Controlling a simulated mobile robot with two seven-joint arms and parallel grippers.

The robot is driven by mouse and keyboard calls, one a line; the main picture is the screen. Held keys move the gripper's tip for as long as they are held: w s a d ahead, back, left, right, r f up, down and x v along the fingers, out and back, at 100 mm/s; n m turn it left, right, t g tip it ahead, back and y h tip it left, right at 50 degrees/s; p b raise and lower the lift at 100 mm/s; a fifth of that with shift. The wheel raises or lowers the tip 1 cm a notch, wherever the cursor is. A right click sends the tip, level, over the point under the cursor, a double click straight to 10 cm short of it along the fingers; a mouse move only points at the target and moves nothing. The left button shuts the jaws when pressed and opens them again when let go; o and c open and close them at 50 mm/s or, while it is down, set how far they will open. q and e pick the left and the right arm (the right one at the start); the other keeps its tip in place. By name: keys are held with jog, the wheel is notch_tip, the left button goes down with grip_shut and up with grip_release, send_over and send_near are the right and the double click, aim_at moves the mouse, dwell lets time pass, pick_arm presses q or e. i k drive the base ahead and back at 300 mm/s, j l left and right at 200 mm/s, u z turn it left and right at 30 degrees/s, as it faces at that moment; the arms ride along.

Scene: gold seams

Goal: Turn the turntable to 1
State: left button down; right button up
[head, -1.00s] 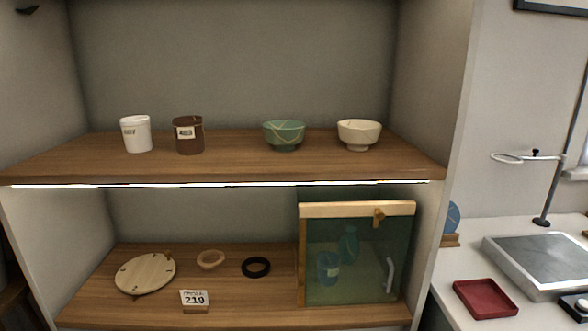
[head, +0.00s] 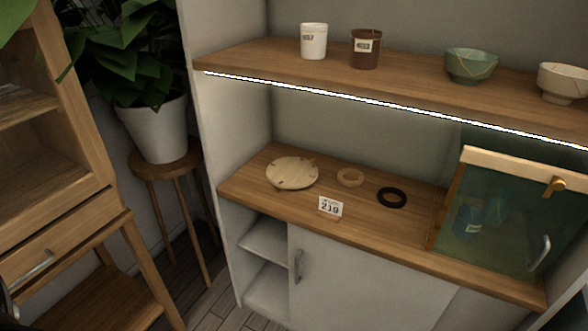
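The turntable (head: 292,173) is a round, pale wooden disc with small marks near its rim. It sits at the left end of the lower wooden shelf. The marks are too small to read as numbers. Neither of my grippers shows in the head view.
A number card (head: 330,207), a wooden ring (head: 350,178) and a black ring (head: 391,197) lie near the turntable. A glass-fronted box (head: 489,222) stands right. Jars and bowls stand on the upper shelf (head: 420,85). A potted plant (head: 155,128) and wooden cabinet (head: 50,160) stand left.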

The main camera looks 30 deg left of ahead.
aim_at(287, 173)
jog(key=i, duration=0.45)
jog(key=i+j+u, duration=0.1)
jog(key=u, duration=0.95)
jog(key=i+l, duration=0.05)
